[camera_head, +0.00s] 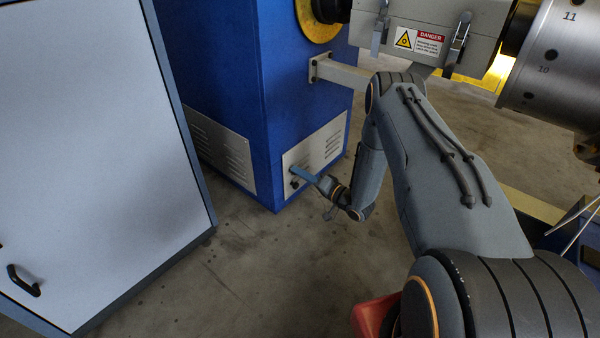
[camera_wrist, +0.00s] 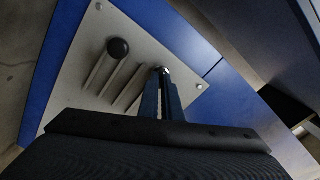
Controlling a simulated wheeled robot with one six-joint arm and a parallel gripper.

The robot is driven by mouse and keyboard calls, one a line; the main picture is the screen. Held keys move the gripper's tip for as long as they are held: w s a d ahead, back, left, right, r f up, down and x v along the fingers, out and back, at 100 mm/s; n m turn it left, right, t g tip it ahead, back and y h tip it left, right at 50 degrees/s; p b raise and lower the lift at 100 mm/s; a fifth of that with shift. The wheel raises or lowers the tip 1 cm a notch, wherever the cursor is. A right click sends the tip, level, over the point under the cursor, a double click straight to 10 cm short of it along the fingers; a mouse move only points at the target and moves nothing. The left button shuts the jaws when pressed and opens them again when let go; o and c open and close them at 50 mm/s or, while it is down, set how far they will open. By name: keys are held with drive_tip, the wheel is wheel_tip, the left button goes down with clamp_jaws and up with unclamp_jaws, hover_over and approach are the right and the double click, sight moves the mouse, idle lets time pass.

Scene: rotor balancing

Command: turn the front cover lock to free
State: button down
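A blue cabinet (camera_head: 225,75) carries a light grey louvred plate (camera_head: 325,143) low on its front; the plate also shows in the wrist view (camera_wrist: 85,75). A round black knob (camera_wrist: 118,48) sticks out of the plate, and it shows small and dark in the head view (camera_head: 295,184). My gripper (camera_wrist: 162,74) reaches to the plate, right of the knob and apart from it in the wrist view. No lock marking is readable.
A large white-grey cabinet door (camera_head: 90,140) with a black handle (camera_head: 24,281) stands at the left. A grey housing with a danger label (camera_head: 418,42) and latches is above my arm. A numbered metal rotor (camera_head: 555,60) is at upper right. Bare floor (camera_head: 240,270) lies between.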

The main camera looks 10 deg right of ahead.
drive_tip(key=m, duration=0.5)
drive_tip(key=shift+f+m, duration=0.15)
drive_tip(key=shift+m, duration=0.25)
drive_tip(key=shift+a, duration=0.1)
idle(0.3)
drive_tip(key=c, duration=2)
unclamp_jaws()
drive_tip(key=p+v, duration=0.3)
drive_tip(key=v, duration=0.5)
